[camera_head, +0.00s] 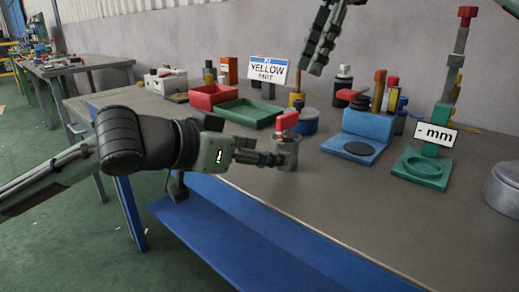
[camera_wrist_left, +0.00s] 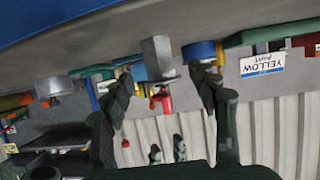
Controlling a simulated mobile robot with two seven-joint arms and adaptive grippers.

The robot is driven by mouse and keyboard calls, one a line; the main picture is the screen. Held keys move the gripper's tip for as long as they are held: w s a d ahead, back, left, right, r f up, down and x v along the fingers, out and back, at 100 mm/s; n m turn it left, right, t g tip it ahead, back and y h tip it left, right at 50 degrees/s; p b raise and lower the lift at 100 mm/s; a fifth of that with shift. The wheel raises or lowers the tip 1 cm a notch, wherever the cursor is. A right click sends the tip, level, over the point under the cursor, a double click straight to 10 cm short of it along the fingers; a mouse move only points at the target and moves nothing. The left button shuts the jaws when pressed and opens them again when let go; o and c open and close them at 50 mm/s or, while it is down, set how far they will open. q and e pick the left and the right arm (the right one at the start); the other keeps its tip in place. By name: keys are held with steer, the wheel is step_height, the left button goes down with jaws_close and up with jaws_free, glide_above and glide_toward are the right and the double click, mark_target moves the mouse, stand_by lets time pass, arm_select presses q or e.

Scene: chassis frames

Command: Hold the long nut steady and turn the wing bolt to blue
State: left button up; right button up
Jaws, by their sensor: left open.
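The long nut (camera_head: 286,146) is a grey upright block standing on the grey bench near its front edge. The red wing bolt (camera_head: 288,120) sits on top of it. My left gripper (camera_head: 284,160) is open at the nut, reaching in from the left. In the left wrist view, which is upside down, the nut (camera_wrist_left: 158,58) and the red bolt (camera_wrist_left: 163,101) lie between the spread fingers, with gaps visible on both sides. My right gripper (camera_head: 315,70) hangs above the bench, up and right of the bolt, empty. Its two fingertips show apart in the left wrist view (camera_wrist_left: 168,151).
Behind the nut are a red tray (camera_head: 214,95), a green tray (camera_head: 246,112), a "YELLOW PART" sign (camera_head: 268,71) and a blue round container (camera_head: 303,122). To the right are a blue stand (camera_head: 364,131), a green stand (camera_head: 420,168) and a grey canister (camera_head: 503,188). The front right bench is clear.

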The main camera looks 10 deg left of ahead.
mark_target(290, 145)
arm_select(q)
steer(key=x, duration=0.7)
steer(key=shift+w+d+f, duration=0.2)
steer(key=shift+d, duration=0.05)
jaws_close()
steer(key=shift+a, duration=0.15)
arm_select(e)
steer(key=s+a+n+t+h, duration=0.1)
steer(key=a+n+h, duration=0.1)
steer(key=s+a+r+n+t+h, duration=0.1)
steer(key=s+a+h, duration=0.1)
steer(key=s+a+n+t+h, duration=0.1)
steer(key=a+n, duration=0.1)
steer(key=shift+s+a+r+n+t+h, duration=0.15)
steer(key=shift+s+a+n+t+h, duration=0.15)
steer(key=shift+t+h, duration=0.1)
steer(key=shift+c, duration=0.2)
arm_select(q)
steer(key=shift+s, duration=0.1)
arm_select(e)
steer(key=shift+n+t+h, duration=0.5)
steer(key=x, duration=1.1)
steer(key=shift+s+a+f, duration=0.25)
steer(key=shift+f, duration=0.1)
